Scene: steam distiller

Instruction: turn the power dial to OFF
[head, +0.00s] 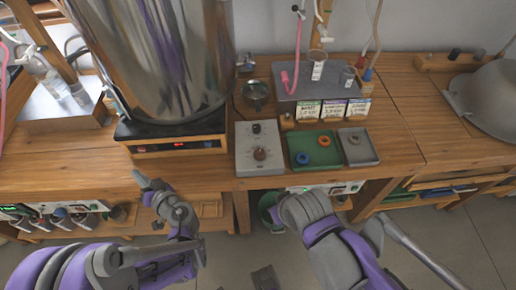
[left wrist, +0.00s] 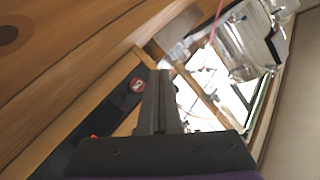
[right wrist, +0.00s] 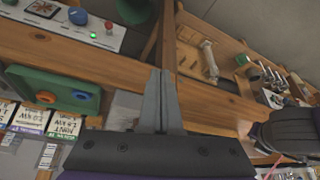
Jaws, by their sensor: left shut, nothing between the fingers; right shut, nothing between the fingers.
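The lettering is too small to read, so I cannot tell the dial's setting. My left gripper (head: 138,175) is shut and empty, left of the box and apart from it. In the left wrist view its fingers (left wrist: 159,75) are together near a black panel with a red-marked round spot (left wrist: 137,85). My right gripper (right wrist: 160,73) is shut and empty, near the table edge.
A large steel vessel (head: 160,60) stands on a black-topped heater base (head: 170,130) with a red display. A green tray (head: 312,160) and a grey tray (head: 368,156) sit right of the box. A shelf with instruments is below.

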